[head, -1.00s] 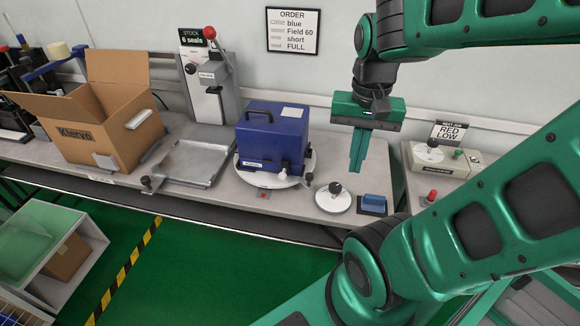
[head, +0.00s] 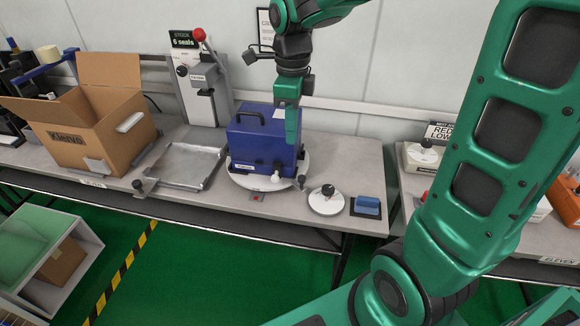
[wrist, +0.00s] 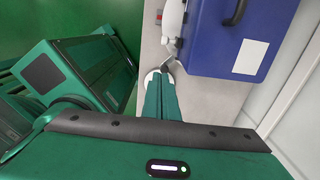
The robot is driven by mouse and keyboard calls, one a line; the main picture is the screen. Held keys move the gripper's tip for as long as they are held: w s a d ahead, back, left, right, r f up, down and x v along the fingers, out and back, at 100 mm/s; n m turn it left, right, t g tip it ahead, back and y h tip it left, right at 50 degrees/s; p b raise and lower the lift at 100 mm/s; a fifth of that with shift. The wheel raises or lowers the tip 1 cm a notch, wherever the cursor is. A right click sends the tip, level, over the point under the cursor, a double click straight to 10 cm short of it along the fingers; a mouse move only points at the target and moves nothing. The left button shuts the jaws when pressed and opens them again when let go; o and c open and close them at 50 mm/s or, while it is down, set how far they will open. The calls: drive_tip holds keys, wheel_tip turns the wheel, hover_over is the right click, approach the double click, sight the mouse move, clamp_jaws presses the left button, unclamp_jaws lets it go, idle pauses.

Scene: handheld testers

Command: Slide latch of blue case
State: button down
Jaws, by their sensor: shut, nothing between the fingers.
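The blue case (head: 258,140) stands upright on a round white turntable (head: 240,181), with a black handle on top. A small white knob (head: 275,178) shows at its lower front right corner; I cannot tell whether it is the latch. My gripper (head: 293,140) is shut and empty, pointing down, and overlaps the case's right side in the head view. In the wrist view the closed fingers (wrist: 160,82) are left of and below the blue case (wrist: 235,38), with a visible gap between them. No latch can be clearly made out.
A dark-knobbed post (head: 301,182) stands at the turntable's right edge. A white disc with a black knob (head: 327,200) and a blue block on a dark pad (head: 367,207) lie to the right. A metal tray (head: 185,165) and an open cardboard box (head: 95,125) are left.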

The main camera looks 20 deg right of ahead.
hover_over(276, 175)
drive_tip(key=s+d, duration=0.3)
wheel_tip(276, 175, down, 10)
drive_tip(key=shift+m, duration=0.3)
drive_tip(key=shift+w+a+f, duration=0.45)
drive_tip(key=shift+a+f, duration=0.15)
drive_tip(key=shift+f, duration=0.15)
drive_tip(key=shift+w+a+f, duration=0.45)
drive_tip(key=shift+a+f, duration=0.1)
drive_tip(key=shift+f, duration=0.15)
